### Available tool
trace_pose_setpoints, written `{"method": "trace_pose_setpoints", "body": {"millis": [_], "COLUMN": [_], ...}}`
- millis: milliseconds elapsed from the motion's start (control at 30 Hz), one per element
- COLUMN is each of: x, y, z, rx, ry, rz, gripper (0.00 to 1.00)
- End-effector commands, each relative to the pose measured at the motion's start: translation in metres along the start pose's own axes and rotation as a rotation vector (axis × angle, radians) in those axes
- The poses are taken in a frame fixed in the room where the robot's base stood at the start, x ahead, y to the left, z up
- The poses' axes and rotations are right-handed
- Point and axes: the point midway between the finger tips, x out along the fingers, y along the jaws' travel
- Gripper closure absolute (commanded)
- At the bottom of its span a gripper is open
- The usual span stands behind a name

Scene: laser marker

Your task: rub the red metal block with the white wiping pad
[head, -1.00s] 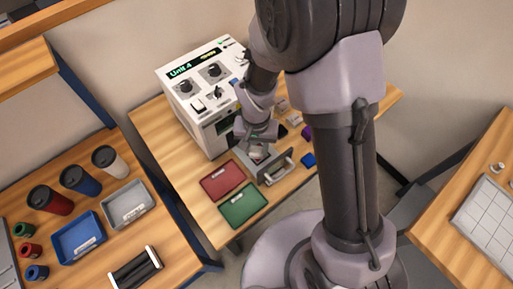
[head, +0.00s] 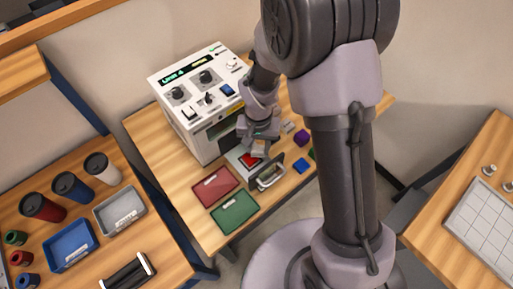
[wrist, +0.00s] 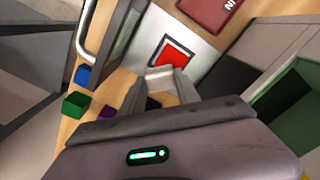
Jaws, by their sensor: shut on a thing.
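The red metal block (head: 249,159) lies in a pale recess on the open drawer at the foot of the white machine. It also shows in the wrist view (wrist: 174,56), just beyond my fingertips. My gripper (head: 260,144) is above the drawer's right side, beside the red block. In the wrist view my gripper (wrist: 160,82) is shut on a pale piece, which looks like the white wiping pad (wrist: 159,72). The fingers hide part of the pad. The pad overlaps the block's near edge in the picture; I cannot tell whether they touch.
The white machine (head: 186,118) stands behind the drawer. The drawer's handle (head: 270,177) sticks up in front. A red tray (head: 215,187) and a green tray (head: 234,212) lie left and front. A blue block (head: 302,166) and a purple block (head: 302,137) lie to the right.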

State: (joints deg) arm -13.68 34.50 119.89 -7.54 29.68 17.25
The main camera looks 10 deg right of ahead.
Motion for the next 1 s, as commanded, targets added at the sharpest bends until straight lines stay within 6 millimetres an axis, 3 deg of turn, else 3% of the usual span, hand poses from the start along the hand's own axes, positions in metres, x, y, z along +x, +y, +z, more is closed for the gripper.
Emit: {"method": "trace_pose_setpoints", "body": {"millis": [67,200,700,1000], "x": [-0.001,-0.027,-0.071,-0.082], "y": [0.001,0.001,0.003,0.003], "z": [-0.002,-0.005,-0.012,-0.015], "rx": [0.000,0.001,0.002,0.002], "ry": [0.001,0.003,0.001,0.001], "rz": [0.000,-0.001,0.000,0.000], "gripper": [1.00,1.00,1.00,1.00]}}
